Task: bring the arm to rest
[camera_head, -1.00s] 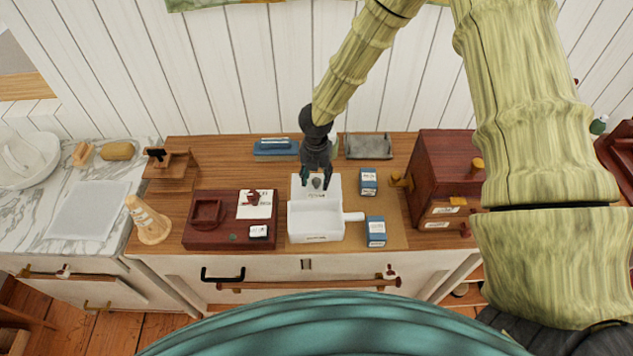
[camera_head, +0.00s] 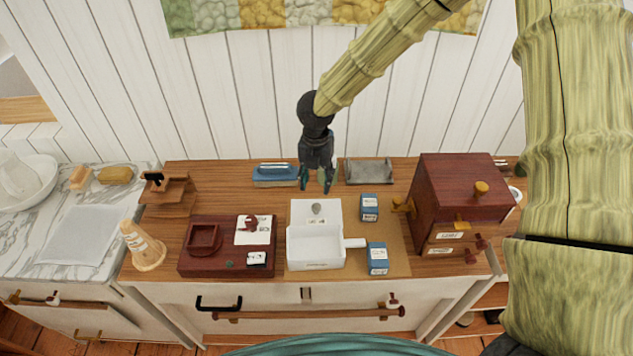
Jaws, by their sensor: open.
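My gripper (camera_head: 316,180) hangs in the middle of the head view, fingers pointing down. Its two dark fingertips stand apart with nothing visible between them. It appears above the back of the wooden counter (camera_head: 225,178), behind the white tray-like box (camera_head: 315,247). My bamboo-textured arm comes in from the top right and crosses in front of the wall. A small grey rounded object (camera_head: 316,208) lies on the white panel at the back of the white box, apart from my fingers.
Blue boxes (camera_head: 369,207) (camera_head: 378,258) stand right of the white box. A dark red cabinet (camera_head: 455,200) stands further right.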

